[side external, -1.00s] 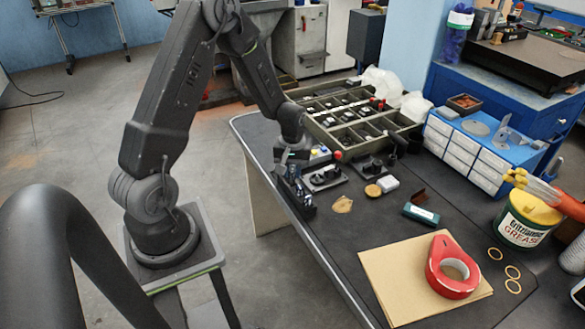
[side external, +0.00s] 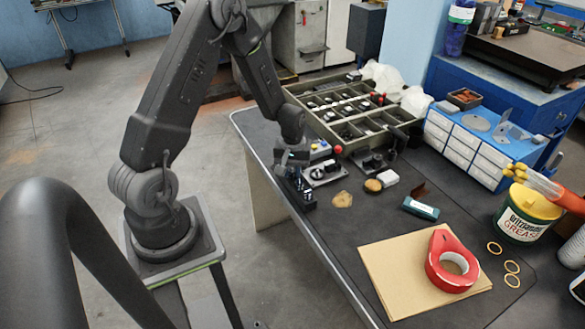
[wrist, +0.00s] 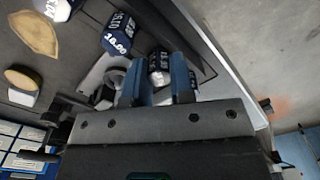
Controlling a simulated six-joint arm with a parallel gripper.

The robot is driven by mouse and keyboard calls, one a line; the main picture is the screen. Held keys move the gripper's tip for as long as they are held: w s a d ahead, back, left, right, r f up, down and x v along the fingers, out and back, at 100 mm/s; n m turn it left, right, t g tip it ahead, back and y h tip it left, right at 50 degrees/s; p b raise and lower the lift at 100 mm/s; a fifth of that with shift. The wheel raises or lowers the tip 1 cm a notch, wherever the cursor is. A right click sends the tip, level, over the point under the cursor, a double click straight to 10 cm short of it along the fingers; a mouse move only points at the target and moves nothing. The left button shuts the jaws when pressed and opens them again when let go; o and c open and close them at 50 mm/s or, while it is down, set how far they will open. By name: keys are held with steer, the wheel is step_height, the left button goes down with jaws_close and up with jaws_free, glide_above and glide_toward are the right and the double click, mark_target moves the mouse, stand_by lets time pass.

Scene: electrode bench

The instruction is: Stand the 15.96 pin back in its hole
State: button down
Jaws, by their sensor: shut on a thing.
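My gripper (wrist: 160,82) is shut on a small pin (wrist: 157,62) with a dark, white-lettered cap, seen between the blue-grey fingers in the wrist view. Its number is not readable and its lower end is hidden. A dark blue pin cap marked 16.00 (wrist: 117,36) stands beside the fingers, up and left. Another dark cap with a pale top (wrist: 56,8) is at the upper edge. In the side external view my gripper (side external: 291,160) is low over the dark pin block (side external: 301,192) at the bench's left edge. The hole is hidden.
A plate with a black round fitting (side external: 323,172) and a red knob (side external: 337,149) stand close right of my gripper. A compartment tray (side external: 350,112) lies behind. A tan scrap (side external: 341,200) and a round tan disc (side external: 373,185) lie to the right.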

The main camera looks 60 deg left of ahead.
steer(key=shift+f, duration=0.15)
steer(key=c, duration=0.9)
jaws_free()
step_height(320, 180, up, 14)
step_height(320, 180, up, 5)
steer(key=shift+f, duration=0.1)
stand_by(0.6)
